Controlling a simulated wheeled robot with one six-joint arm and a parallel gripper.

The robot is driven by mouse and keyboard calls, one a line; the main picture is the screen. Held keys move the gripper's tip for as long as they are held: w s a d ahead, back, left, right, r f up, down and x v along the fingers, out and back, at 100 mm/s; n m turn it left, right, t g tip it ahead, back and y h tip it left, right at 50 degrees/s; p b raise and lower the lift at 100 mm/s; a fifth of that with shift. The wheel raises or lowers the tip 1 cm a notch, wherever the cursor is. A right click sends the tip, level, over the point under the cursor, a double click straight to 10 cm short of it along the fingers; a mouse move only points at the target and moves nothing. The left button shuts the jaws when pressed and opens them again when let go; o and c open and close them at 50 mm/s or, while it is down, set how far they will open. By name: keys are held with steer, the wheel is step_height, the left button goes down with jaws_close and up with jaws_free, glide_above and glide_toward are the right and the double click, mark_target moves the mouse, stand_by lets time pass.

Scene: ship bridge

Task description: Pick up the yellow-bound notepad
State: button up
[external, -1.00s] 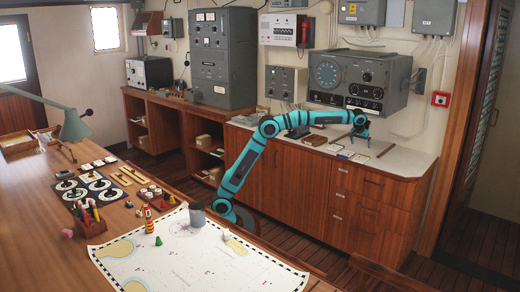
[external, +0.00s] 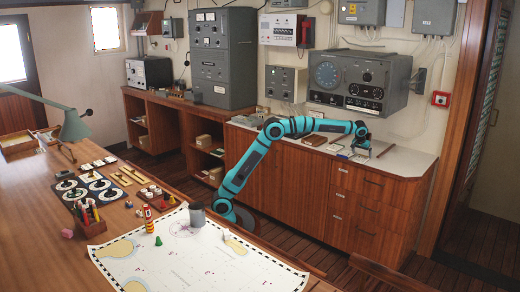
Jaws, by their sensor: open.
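My gripper (external: 360,149) is at the end of the teal arm, low over the right part of the pale counter (external: 408,162). It points down and its jaws are open. Several small flat pads or cards lie under and beside it, one of them a pale pad (external: 336,148) just to its left. The yellow-bound notepad cannot be told apart from these at this size. My gripper partly hides the pads under it, and I cannot tell whether it touches any.
A brown flat object (external: 314,140) lies left on the counter. A thin dark stick (external: 386,150) lies right of my gripper. The counter's right end is clear. The chart table (external: 115,240) fills the foreground.

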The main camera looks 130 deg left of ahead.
mark_target(362, 158)
steer(key=shift+x, duration=1.5)
steer(key=c, duration=1)
steer(key=shift+c, duration=0.2)
